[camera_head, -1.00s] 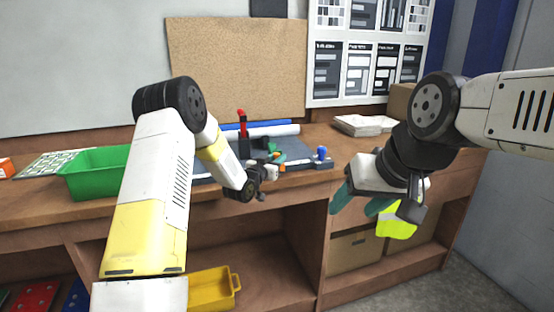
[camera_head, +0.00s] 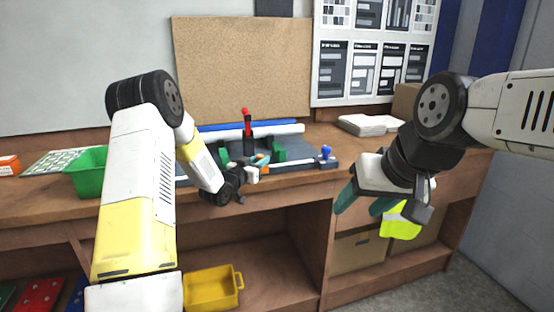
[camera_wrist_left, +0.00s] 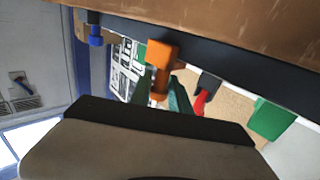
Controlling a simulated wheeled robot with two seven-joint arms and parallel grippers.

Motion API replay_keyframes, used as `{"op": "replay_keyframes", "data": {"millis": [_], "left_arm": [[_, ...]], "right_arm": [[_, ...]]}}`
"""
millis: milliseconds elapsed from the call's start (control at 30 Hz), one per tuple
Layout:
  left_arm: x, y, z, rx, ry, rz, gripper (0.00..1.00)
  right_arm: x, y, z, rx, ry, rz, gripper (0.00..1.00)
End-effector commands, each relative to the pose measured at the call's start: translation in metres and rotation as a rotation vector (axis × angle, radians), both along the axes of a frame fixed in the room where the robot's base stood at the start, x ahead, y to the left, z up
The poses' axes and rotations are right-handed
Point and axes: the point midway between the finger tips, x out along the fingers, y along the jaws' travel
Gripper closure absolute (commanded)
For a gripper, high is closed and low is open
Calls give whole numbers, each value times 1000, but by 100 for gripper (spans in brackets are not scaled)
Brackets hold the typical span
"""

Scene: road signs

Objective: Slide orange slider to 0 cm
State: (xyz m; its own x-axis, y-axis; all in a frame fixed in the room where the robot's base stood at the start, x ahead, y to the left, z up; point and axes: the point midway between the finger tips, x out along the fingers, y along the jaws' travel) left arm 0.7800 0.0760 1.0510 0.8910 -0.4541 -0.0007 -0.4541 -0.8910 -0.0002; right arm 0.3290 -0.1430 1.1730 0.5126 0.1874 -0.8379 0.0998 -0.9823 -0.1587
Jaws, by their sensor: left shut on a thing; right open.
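The orange slider (camera_head: 262,157) sits on the dark slide board (camera_head: 308,166) on the workbench. My left gripper (camera_head: 257,167) reaches it from the front, and its fingers partly cover the slider. In the left wrist view, the orange slider (camera_wrist_left: 162,55) stands between the teal fingertips of my left gripper (camera_wrist_left: 160,92), which is shut on it. Scale marks on the board cannot be read. My right gripper (camera_head: 365,203) is open and empty in front of the bench, well apart from the board.
A red-tipped lever (camera_head: 246,122) and a green block (camera_head: 280,149) are on the board near the slider. A blue knob (camera_head: 326,152) is at its right end. A green bin (camera_head: 88,174) stands left, partly behind my left arm. White papers (camera_head: 366,125) lie to the right.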

Motion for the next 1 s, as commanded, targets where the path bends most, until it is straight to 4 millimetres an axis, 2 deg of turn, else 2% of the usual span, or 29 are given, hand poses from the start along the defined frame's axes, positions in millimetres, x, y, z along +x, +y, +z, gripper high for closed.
{"op": "replay_keyframes", "data": {"millis": [33,100,600,800,1000], "left_arm": [[-5,22,0,0,1,10,100],[-13,45,1,2,-1,9,100],[-68,212,0,1,0,8,100],[-85,262,0,2,-1,4,100],[-95,294,0,0,0,2,100]], "right_arm": [[0,0,0,0,0,0,44],[0,0,0,0,0,0,44],[0,0,0,0,0,0,44],[0,0,0,0,0,0,44],[0,0,0,0,0,0,44]]}}
